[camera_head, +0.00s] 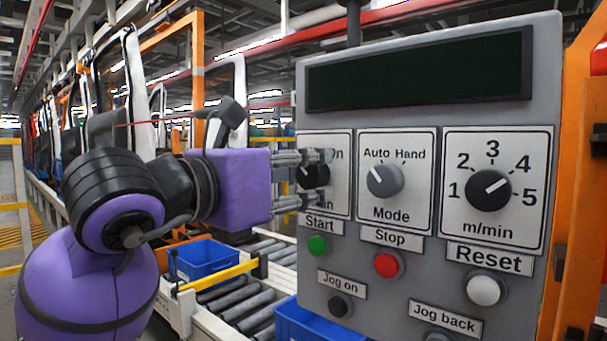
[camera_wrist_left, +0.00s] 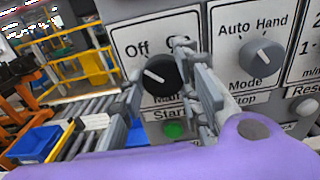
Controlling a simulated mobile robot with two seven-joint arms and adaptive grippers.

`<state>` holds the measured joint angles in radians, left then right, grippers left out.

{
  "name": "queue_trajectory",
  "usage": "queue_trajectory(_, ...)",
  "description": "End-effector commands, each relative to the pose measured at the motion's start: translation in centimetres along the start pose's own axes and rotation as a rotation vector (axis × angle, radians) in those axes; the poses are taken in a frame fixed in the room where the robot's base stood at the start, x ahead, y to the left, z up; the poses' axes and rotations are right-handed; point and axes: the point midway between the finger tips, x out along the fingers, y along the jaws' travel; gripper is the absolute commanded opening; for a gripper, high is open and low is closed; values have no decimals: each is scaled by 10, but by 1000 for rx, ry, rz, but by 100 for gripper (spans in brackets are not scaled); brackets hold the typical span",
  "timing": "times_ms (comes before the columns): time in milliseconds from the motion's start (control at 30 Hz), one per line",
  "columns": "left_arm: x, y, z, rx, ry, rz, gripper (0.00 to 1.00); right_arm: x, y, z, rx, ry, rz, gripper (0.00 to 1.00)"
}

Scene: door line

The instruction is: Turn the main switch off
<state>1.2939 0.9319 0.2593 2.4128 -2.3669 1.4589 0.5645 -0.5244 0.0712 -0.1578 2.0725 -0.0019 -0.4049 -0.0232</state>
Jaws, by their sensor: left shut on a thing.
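The main switch is a black knob (camera_head: 316,176) on the grey control panel, on a white plate marked Off and On. It shows more clearly in the left wrist view (camera_wrist_left: 162,76), where its white pointer line slants up and left toward the word Off. My left gripper (camera_head: 313,179) reaches in from the left and is shut on this knob, with one finger on each side in the left wrist view (camera_wrist_left: 160,68). The fingers hide part of the plate and its lettering. My right gripper is in neither view.
Right of the switch are the Mode knob (camera_head: 385,181) and the m/min knob (camera_head: 488,190). Below are the green Start (camera_head: 318,245), red Stop (camera_head: 388,264) and white Reset (camera_head: 484,289) buttons. A roller conveyor with a blue bin (camera_head: 205,261) runs behind at the left.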

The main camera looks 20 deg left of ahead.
Motion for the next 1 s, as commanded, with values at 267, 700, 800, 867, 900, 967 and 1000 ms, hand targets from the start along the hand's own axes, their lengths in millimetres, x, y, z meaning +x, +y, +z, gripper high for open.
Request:
queue_trajectory(267, -1, 4, 5, -9, -12, 11, 5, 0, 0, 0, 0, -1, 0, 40)
queue_trajectory(700, 0, 2, 2, -5, -7, 7, 46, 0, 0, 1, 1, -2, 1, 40)
queue_trajectory(800, 0, 2, 3, -5, -6, 6, 46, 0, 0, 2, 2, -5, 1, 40)
queue_trajectory(867, 0, 2, 7, -4, -6, 6, 46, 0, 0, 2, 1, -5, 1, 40)
queue_trajectory(900, 0, 2, 11, -4, -7, 7, 46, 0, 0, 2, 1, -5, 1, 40)
queue_trajectory(967, 0, 2, 21, -3, -10, 8, 46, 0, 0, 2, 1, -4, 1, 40)
queue_trajectory(1000, -1, 2, 28, -3, -11, 7, 46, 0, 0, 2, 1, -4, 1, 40)
